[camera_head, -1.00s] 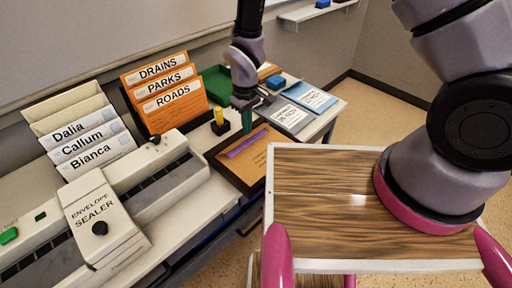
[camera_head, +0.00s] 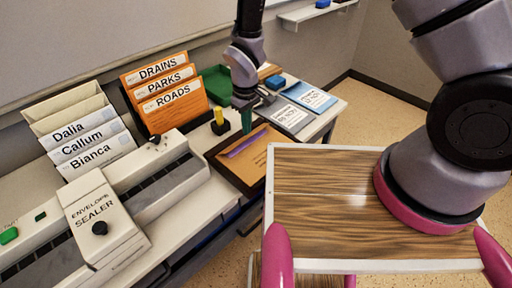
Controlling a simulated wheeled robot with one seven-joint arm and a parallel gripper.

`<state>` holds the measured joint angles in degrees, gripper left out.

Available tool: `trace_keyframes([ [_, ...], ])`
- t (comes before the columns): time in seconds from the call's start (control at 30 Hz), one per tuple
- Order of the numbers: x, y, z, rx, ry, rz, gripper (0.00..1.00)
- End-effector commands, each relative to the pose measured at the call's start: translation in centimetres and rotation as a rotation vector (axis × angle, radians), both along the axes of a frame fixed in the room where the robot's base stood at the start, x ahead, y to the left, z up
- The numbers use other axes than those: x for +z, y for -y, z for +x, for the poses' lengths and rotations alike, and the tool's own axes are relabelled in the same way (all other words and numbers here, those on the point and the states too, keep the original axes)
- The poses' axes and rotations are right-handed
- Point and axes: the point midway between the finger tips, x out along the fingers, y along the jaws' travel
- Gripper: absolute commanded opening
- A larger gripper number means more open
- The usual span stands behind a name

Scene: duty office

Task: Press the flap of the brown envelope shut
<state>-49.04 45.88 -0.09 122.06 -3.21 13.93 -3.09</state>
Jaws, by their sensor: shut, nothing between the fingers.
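The brown envelope (camera_head: 262,156) lies in a dark brown tray (camera_head: 225,163) at the desk's right part. A purple strip (camera_head: 246,143) lies across its upper part; I cannot tell whether it belongs to the flap. Whether the flap lies flat is too small to tell. My gripper (camera_head: 246,105) is shut and empty, pointing down above the desk, just beyond the tray. It is apart from the envelope in the picture, and its fingertips are small and partly hidden behind the green upright piece (camera_head: 246,121).
A yellow upright piece (camera_head: 219,117) stands left of the green one. An envelope sealer (camera_head: 98,215), orange folders (camera_head: 172,100) and white named envelopes (camera_head: 88,145) fill the left. Blue and white booklets (camera_head: 310,97) lie at right. A wood-topped surface (camera_head: 340,200) is in front.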

Motion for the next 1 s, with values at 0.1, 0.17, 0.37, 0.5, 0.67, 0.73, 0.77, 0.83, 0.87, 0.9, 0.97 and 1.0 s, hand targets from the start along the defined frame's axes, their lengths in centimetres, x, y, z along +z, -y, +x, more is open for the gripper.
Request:
trace_keyframes([
  [0.1, 0.0, 0.0, 0.0, 0.000, 0.000, 0.000, 0.00],
  [0.17, 0.0, 0.0, 0.0, 0.000, 0.000, 0.000, 0.00],
  [0.37, 0.0, 0.0, 0.0, 0.000, 0.000, 0.000, 0.00],
  [0.5, -0.3, 0.0, 0.0, 0.000, -0.001, -0.001, 0.00],
  [0.67, -0.8, 0.0, 0.0, 0.000, -0.001, -0.001, 0.00],
  [0.73, -1.0, 0.0, 0.0, 0.000, -0.001, -0.001, 0.00],
  [0.77, -1.1, 0.0, 0.0, 0.000, -0.001, -0.001, 0.00],
  [0.83, -1.3, 0.0, 0.0, 0.000, 0.000, 0.000, 0.00],
  [0.87, -1.4, 0.0, 0.0, 0.000, 0.000, 0.000, 0.00],
  [0.9, -1.5, 0.0, 0.0, 0.000, 0.000, 0.000, 0.00],
  [0.97, -1.7, 0.0, 0.0, 0.000, 0.000, 0.000, 0.00],
  [1.0, -1.9, 0.0, 0.0, 0.000, -0.001, -0.001, 0.00],
])
